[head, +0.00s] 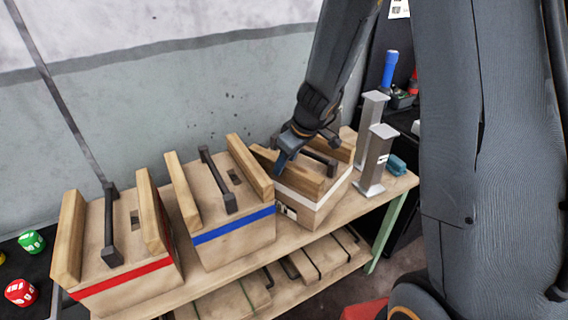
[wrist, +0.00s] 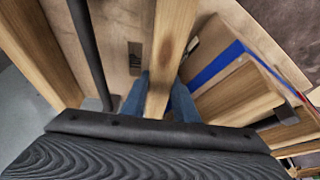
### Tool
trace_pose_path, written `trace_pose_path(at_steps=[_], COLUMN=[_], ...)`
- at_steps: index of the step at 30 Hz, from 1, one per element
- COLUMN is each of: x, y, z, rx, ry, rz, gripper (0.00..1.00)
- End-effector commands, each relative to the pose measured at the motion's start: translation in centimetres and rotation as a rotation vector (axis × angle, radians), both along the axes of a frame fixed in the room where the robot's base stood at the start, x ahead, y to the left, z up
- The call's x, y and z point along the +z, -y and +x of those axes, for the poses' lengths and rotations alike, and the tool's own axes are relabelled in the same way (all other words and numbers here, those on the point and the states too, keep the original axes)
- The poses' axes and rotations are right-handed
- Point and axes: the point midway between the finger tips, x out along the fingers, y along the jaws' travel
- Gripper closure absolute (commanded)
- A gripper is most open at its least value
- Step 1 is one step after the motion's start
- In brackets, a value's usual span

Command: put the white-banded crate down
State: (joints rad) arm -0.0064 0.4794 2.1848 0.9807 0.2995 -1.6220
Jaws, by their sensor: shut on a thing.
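The white-banded crate (head: 312,198) is a wooden box with two wooden top rails and a dark handle. It is at the right end of the row, close beside the blue-banded crate (head: 235,232). My gripper (head: 281,161) is shut on its left top rail (head: 300,175). In the wrist view the blue fingers of my gripper (wrist: 157,98) lie on both sides of that rail (wrist: 172,45).
A red-banded crate (head: 125,262) stands at the left on the wooden bench (head: 385,190). Two grey metal posts (head: 376,160) stand close to the right of the white-banded crate. A blue item (head: 397,165) lies at the bench's right end. A lower shelf holds boards.

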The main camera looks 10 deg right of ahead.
Motion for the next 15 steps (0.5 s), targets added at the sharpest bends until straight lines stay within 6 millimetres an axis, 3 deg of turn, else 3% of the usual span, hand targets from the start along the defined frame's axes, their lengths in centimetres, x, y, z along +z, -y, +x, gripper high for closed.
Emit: trace_pose_path(at_steps=[5, 6, 9, 15], x=[-0.17, -0.28, -0.21, -0.19], y=[0.01, 0.00, 0.00, 0.00], z=[0.13, 0.01, 0.00, 0.00], rx=[0.001, 0.001, 0.000, 0.000], ry=[0.003, 0.000, 0.000, 0.000], rz=[-0.001, 0.000, 0.000, 0.000], gripper=[1.00, 0.72, 0.55, 0.55])
